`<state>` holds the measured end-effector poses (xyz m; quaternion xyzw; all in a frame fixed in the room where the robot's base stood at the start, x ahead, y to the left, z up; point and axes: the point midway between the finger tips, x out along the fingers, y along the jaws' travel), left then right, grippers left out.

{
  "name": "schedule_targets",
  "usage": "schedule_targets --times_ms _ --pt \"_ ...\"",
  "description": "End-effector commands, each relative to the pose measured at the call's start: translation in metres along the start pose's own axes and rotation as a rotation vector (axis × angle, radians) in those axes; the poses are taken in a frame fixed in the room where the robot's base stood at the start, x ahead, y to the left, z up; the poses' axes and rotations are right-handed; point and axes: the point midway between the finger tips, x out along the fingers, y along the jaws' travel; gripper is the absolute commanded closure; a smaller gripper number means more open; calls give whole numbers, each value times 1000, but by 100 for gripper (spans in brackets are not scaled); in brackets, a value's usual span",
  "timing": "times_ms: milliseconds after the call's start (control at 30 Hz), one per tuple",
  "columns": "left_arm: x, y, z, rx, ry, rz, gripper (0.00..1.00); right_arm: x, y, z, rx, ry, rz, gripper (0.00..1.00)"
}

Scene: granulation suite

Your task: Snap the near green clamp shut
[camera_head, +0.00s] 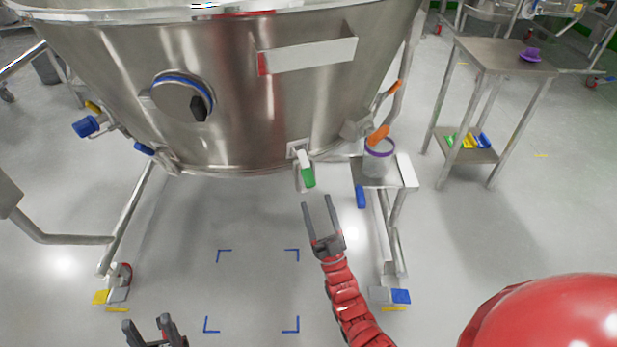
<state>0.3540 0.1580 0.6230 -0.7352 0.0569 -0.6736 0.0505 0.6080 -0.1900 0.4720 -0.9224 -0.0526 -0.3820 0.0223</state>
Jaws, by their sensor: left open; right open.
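The green clamp (308,178) is a small green-tipped lever with a white upper part. It hangs from a bracket at the lower front rim of the large steel vessel (240,130). I cannot tell whether its latch is engaged. My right gripper (317,201) is open and empty, its fingers pointing up the picture toward the clamp. Its fingertips show just below the green tip, with a small gap in the picture. My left gripper (146,322) is open and empty at the bottom edge, far to the left of the clamp.
Orange handles (378,135) and a small steel shelf (402,172) with a purple-rimmed clear cup (379,158) stand right of the clamp. A blue handle (361,197) hangs below the shelf. Blue corner marks (291,254) lie on open floor. A steel side table (490,55) stands at right.

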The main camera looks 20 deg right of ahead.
Motion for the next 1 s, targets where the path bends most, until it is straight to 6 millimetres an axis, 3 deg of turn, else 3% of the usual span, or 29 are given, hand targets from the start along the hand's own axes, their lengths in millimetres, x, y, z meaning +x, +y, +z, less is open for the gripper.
schedule_targets --times_ms 200,400,800,833,1000 --pt "-11 6 2 -9 0 24 50 47 0 2 0 2 -1 32" --pt "-15 9 4 -15 -1 39 50 77 0 0 -2 4 -1 32" --pt "-15 10 5 -17 -2 44 50 87 0 0 -1 -1 0 32" --pt "-15 10 5 -17 -2 44 50 87 0 0 -1 0 0 34" --pt "-15 10 5 -17 -2 44 50 87 0 0 -1 0 0 65"
